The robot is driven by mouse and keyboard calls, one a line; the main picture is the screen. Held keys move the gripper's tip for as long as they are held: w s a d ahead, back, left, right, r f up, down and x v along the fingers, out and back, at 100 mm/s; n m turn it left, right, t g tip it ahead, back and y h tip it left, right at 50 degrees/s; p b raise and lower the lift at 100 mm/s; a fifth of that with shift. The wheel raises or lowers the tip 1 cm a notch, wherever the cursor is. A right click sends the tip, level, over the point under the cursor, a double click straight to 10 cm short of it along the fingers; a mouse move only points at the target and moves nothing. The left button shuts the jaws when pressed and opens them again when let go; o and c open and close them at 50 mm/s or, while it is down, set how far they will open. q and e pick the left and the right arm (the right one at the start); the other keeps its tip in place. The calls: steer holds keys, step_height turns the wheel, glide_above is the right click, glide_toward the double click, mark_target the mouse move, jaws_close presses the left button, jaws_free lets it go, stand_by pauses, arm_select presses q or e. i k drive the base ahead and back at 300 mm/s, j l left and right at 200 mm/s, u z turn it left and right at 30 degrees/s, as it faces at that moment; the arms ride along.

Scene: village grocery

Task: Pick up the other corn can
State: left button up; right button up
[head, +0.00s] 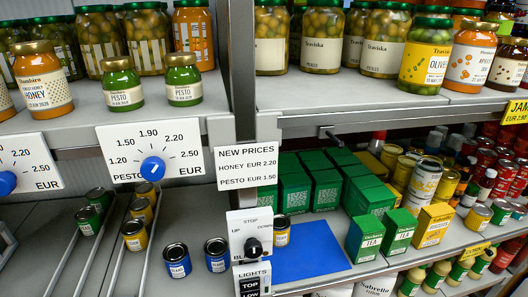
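Neither of my grippers is in view. Small yellow-labelled cans, whose print is too small to read as corn, stand on the lower shelf. Several are in a row in a railed lane, the front one (134,235) nearest. A single yellow can (282,232) stands apart, right behind the switch panel and by the left edge of the blue mat (304,250). Two blue-labelled cans (177,260) (216,254) stand left of the panel. Green-labelled cans (88,221) stand in the lane at left. More yellow cans (390,157) stand at the right on the same shelf.
A switch panel (249,222) with a black knob rises at the front edge. Green boxes (364,236) stand right of the mat. The upper shelf (350,91) with jars and a hanging dial sign (151,150) overhangs the lower one. The blue mat is bare.

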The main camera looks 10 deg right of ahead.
mark_target(480, 216)
steer(key=z, duration=1.8)
